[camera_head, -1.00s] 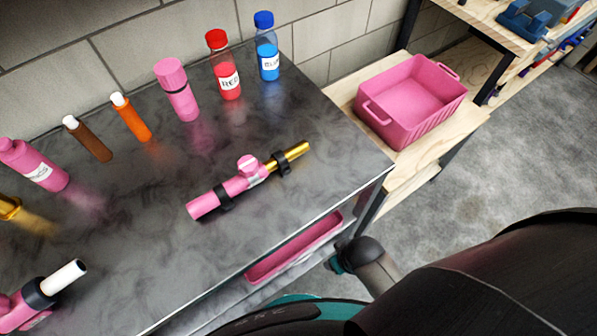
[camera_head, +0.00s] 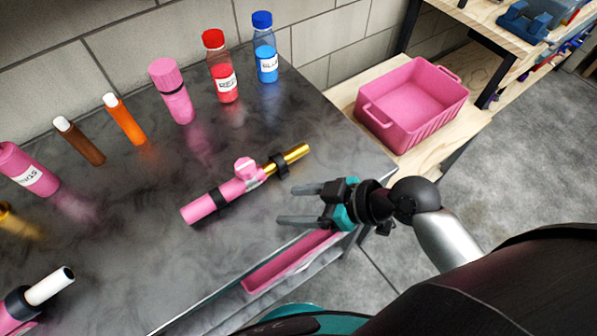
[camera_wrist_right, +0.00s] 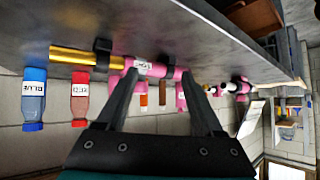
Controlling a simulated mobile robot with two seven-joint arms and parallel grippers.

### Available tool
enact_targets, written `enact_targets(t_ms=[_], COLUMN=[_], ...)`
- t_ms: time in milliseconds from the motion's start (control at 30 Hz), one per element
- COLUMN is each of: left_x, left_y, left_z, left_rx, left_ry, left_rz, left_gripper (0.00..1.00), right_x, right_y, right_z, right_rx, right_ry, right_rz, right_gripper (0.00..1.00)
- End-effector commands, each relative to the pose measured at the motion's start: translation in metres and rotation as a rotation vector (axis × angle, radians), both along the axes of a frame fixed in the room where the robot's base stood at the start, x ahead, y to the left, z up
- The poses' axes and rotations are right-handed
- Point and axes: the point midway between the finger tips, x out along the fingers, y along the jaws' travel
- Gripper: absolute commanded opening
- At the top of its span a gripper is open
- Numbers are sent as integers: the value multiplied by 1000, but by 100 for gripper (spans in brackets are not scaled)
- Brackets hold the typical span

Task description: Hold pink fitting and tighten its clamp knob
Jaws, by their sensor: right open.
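The pink fitting (camera_head: 213,203) lies on the dark table, held by black clamps, with a brass rod (camera_head: 295,154) at its right end. Its pink clamp knob (camera_head: 246,168) stands up near the middle. My right gripper (camera_head: 281,205) is open and empty, to the right of and nearer than the fitting, by the table's front edge and apart from it. In the right wrist view the fitting (camera_wrist_right: 166,71) and brass rod (camera_wrist_right: 73,57) show beyond the spread fingers (camera_wrist_right: 160,98). My left gripper is not in view.
A pink bottle (camera_head: 176,105), a red bottle (camera_head: 226,85) and a blue bottle (camera_head: 266,65) stand at the back. Orange (camera_head: 129,124) and brown (camera_head: 85,147) tubes stand further left. A pink crate (camera_head: 362,108) sits on a wooden shelf at right. A pink tray (camera_head: 262,278) is below the table edge.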

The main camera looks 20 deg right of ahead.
Motion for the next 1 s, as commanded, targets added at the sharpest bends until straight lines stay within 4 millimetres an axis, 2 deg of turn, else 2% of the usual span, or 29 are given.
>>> enact_targets(t_ms=[233,567,733,1000], left_x=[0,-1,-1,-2], left_y=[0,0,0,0], left_z=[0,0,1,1], left_rx=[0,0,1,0], left_ry=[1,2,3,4], left_rz=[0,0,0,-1], left_gripper=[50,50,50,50], right_x=[32,42,53,80], right_y=[-10,-14,-1,35], right_z=[27,33,28,8], right_rx=[125,153,155,157], right_ry=[-187,-234,-234,-232], right_rz=[16,4,2,2], right_gripper=[69,69,69,69])
